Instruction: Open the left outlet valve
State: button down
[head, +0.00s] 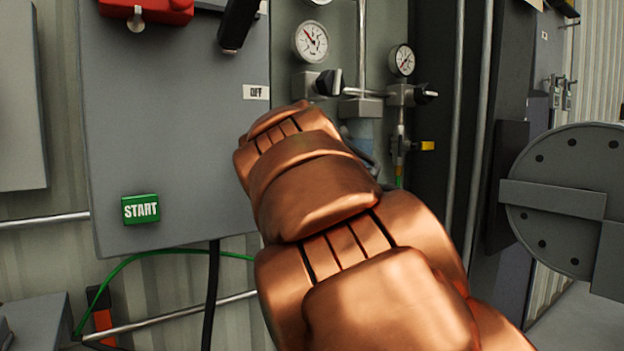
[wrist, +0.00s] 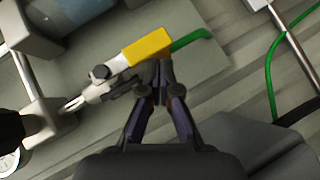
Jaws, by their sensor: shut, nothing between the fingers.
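In the wrist view a yellow valve handle (wrist: 146,47) covers part of a thin metal outlet line, with a green hose (wrist: 190,40) coming out beyond it. My gripper (wrist: 160,75) is shut and empty, its fingertips at the lower edge of the yellow handle. I cannot tell whether they touch it. In the head view my copper-coloured arm hides the gripper and most of the left outlet. Another yellow handle (head: 427,146) sticks out sideways from the right outlet line there. I cannot tell for sure that the wrist view's handle is the left one.
Two pressure gauges, left (head: 311,41) and right (head: 402,60), sit above the outlets. A grey control box (head: 170,120) with a green START button (head: 141,209) stands to the left. Upright pipes (head: 468,110) and a round flange (head: 570,165) are at the right.

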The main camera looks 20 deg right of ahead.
jog(key=v, duration=1.1)
jog(key=shift+a+f, duration=0.1)
jog(key=shift+a, duration=0.05)
jog(key=s+d+f+m+g+y+p, duration=0.1)
jog(key=s+d+f+m+g+p, duration=0.25)
jog(key=f, duration=0.65)
jog(key=s+d+f+m+g+y+p, duration=0.1)
jog(key=s+d+f+m+g, duration=0.1)
jog(key=s+d+f+g, duration=0.45)
jog(key=s+a+f+m+g+y+p, duration=0.1)
jog(key=s+a+f+g, duration=0.1)
jog(key=s+f, duration=0.8)
jog(key=s+a+f+m+g+y+p, duration=0.2)
jog(key=s+a+f, duration=0.3)
jog(key=s+f, duration=0.6)
jog(key=shift+s+g+y, duration=0.3)
jog(key=shift+s, duration=0.85)
jog(key=shift+f+m, duration=0.1)
jog(key=shift+m, duration=0.15)
